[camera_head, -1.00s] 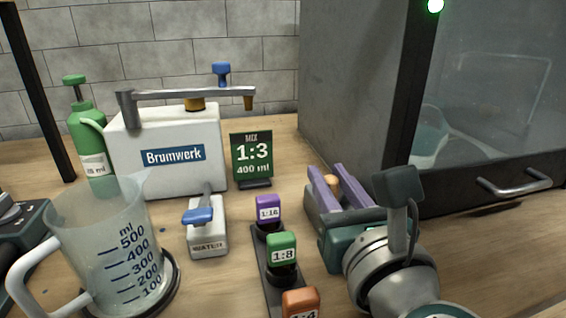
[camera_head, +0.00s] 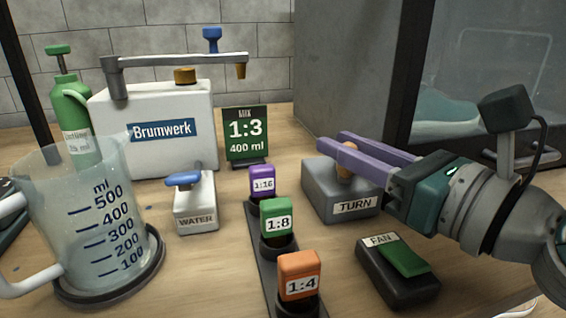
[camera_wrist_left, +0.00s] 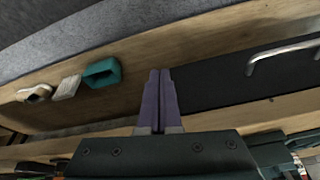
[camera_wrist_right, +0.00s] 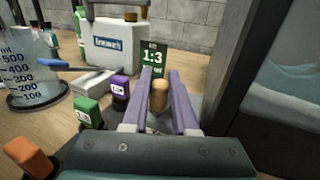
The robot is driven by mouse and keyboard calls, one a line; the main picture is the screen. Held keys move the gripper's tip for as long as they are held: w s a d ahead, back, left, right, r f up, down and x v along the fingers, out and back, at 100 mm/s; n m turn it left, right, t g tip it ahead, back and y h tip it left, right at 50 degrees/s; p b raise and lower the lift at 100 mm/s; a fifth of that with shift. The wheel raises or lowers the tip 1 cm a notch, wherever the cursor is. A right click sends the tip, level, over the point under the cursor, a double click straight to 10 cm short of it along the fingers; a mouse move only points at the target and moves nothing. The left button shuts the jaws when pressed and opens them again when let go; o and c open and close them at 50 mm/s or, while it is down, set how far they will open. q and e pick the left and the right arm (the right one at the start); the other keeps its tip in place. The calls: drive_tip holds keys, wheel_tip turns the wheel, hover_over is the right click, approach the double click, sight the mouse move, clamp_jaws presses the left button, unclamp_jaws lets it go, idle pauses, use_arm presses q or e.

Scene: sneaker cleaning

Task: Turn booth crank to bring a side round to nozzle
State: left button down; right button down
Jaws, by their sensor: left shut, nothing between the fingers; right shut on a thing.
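The crank is a grey box (camera_head: 322,196) labelled TURN with an upright wooden knob (camera_head: 345,163) on top. My right gripper (camera_head: 325,143) reaches in from the right with its purple fingers shut on the knob. The right wrist view shows the knob (camera_wrist_right: 159,96) between the two fingers. The booth (camera_head: 350,70) is the grey cabinet with a dark-framed glass door at the right. A pale blue shape (camera_head: 450,108) shows dimly behind the glass. No nozzle can be made out. My left gripper (camera_wrist_left: 161,72) is shut and empty in the left wrist view.
A FAN switch (camera_head: 398,272) sits in front of the crank box. Capped bottles, the orange one (camera_head: 299,272) nearest, stand in a rack to its left. Further left are a WATER lever (camera_head: 196,208), a measuring jug (camera_head: 85,225) and a Brumwerk tank (camera_head: 160,140).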

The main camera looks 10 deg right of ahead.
drive_tip(key=shift+s+d+f+n+g+y+b, duration=0.1)
drive_tip(key=shift+d+n+g+y+b, duration=0.5)
drive_tip(key=shift+b, duration=3.1)
drive_tip(key=shift+s+d+f+n+g+y+b, duration=0.1)
drive_tip(key=shift+n+g+y+b, duration=1.05)
drive_tip(key=shift+b, duration=2.55)
drive_tip(key=shift+d+f+n+g+y+b, duration=0.1)
drive_tip(key=shift+d+n+g+y+b, duration=0.75)
drive_tip(key=shift+b, duration=2.85)
drive_tip(key=shift+a+r+t+y+b, duration=0.3)
drive_tip(key=shift+a+y+b, duration=0.25)
drive_tip(key=shift+b, duration=0.2)
drive_tip(key=c, duration=0.7)
unclamp_jaws()
